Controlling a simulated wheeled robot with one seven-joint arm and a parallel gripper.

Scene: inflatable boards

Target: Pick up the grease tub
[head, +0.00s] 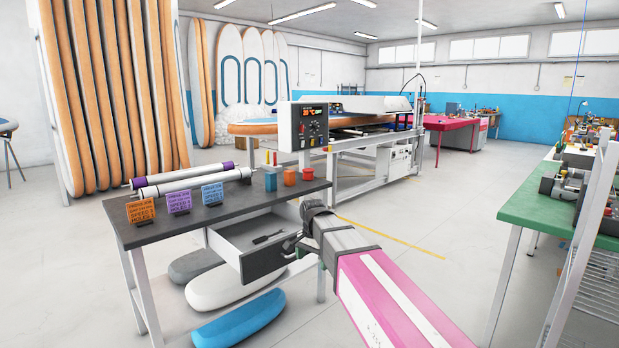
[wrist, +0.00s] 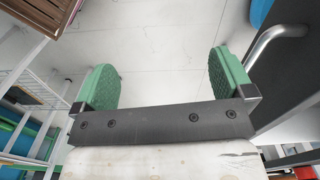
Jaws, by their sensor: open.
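Three small tubs stand in a row at the right end of the dark-topped bench: a blue tub (head: 270,182), an orange tub (head: 289,177) and a red tub (head: 307,174). I cannot tell which is the grease tub, as no label is readable. My gripper (head: 291,247) is below the bench top, close to the front of the open drawer (head: 262,260). In the wrist view my gripper (wrist: 162,80) has its green pads wide apart with only floor between them. A metal handle (wrist: 275,42) on a dark panel is just right of the pads; no tub shows there.
The bench (head: 160,229) also holds two rolls (head: 192,182) and orange, purple and blue cards. The drawer contains a dark tool (head: 268,236). Boards lie under the bench, including a blue one (head: 240,320). A green-topped table (head: 540,208) stands right; floor between is clear.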

